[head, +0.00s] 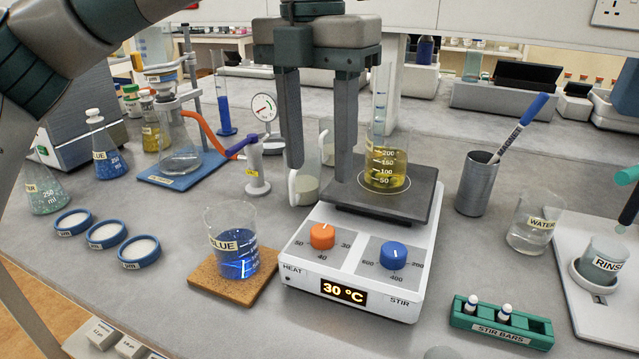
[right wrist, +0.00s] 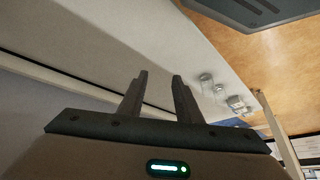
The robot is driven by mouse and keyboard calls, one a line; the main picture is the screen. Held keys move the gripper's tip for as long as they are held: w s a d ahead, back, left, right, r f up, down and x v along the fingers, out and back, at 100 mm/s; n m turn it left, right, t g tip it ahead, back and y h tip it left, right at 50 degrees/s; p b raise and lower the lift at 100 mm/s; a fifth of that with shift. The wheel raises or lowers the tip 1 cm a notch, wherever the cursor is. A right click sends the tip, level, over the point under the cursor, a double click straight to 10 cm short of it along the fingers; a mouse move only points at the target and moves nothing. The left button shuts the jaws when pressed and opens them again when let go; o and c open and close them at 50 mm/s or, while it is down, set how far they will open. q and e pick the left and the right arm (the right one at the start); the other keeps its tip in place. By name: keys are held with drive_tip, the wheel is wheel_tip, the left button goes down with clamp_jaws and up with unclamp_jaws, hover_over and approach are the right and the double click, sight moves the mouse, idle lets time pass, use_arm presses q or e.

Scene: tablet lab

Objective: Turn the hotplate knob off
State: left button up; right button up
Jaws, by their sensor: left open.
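The white hotplate (head: 352,257) stands at the middle of the bench, its display (head: 344,291) lit at "30 °C". Its orange heat knob (head: 322,236) is on the left, with 50, 40 and 30 marked around it; its white mark is small and its exact setting is hard to read. The blue stir knob (head: 394,256) is on the right. My left gripper (head: 318,172) is open and empty, pointing down above and behind the orange knob, apart from it. My right gripper (right wrist: 160,74) is open and empty in the right wrist view, away from the hotplate.
A beaker of yellow liquid (head: 386,175) stands on the hotplate's dark top plate (head: 410,203). A beaker of blue liquid (head: 233,252) on a cork mat (head: 212,287) is close to the left. A metal pen cup (head: 477,185) and green stir bar rack (head: 502,328) are to the right.

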use_arm(q)
wheel_tip(320, 180, up, 7)
drive_tip(key=shift+a+r+p, duration=0.15)
drive_tip(key=shift+p, duration=0.15)
